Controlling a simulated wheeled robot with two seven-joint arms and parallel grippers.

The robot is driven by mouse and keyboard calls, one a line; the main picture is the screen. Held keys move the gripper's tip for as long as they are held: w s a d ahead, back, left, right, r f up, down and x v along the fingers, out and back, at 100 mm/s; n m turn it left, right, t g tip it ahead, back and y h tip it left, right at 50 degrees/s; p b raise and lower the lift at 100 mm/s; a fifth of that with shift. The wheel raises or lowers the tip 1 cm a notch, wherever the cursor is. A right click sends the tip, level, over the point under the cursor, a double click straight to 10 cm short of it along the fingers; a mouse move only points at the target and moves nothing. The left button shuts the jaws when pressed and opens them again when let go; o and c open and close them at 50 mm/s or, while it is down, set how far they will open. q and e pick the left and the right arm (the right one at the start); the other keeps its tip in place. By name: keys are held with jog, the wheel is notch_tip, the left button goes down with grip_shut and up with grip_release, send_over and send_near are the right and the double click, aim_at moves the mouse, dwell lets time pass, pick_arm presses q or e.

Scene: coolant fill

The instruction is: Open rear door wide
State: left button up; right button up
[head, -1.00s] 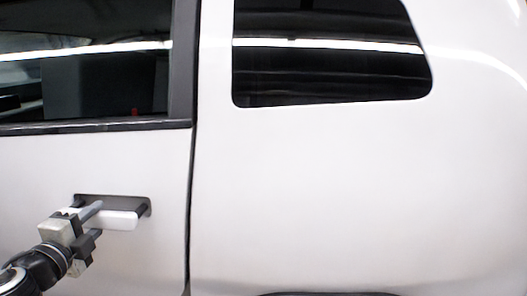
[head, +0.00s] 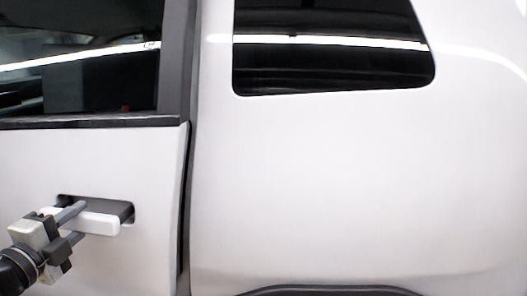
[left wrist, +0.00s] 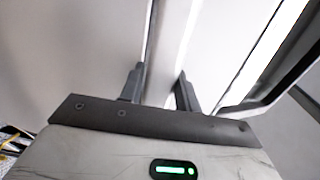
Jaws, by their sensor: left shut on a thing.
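The white rear door (head: 120,165) fills the left of the head view, with a dark window above. Its rear edge stands a little out from the body, and a dark gap (head: 185,215) shows along it. The white door handle (head: 98,223) sits in front of a dark recess. My left gripper (head: 78,224) is shut on the handle, one finger above and one below it. In the left wrist view, the two dark fingers (left wrist: 160,92) stand on either side of the pale handle (left wrist: 165,75). My right gripper is not in view.
The white rear body panel (head: 320,190) with a dark quarter window (head: 330,75) lies to the right of the door. A dark wheel arch edge (head: 325,291) shows at the bottom.

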aim_at(72, 224)
pick_arm(q)
jog(key=shift+s+a+f, duration=0.1)
jog(key=shift+s+a, duration=0.05)
jog(key=shift+s, duration=0.15)
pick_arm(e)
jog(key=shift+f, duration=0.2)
pick_arm(q)
jog(key=shift+s+a+f+h, duration=0.15)
jog(key=shift+s+h, duration=0.15)
jog(key=shift+s, duration=0.55)
jog(key=shift+s+a+r+m+p, duration=0.15)
jog(key=shift+s+r+m+p, duration=0.15)
jog(key=shift+s+p, duration=0.2)
jog(key=shift+s+a+f+h+p, duration=0.1)
jog(key=shift+s+h+p, duration=0.1)
jog(key=shift+s, duration=0.2)
jog(key=shift+s+a+f+h+p, duration=0.1)
jog(key=shift+s+h+p, duration=0.1)
jog(key=shift+s, duration=0.15)
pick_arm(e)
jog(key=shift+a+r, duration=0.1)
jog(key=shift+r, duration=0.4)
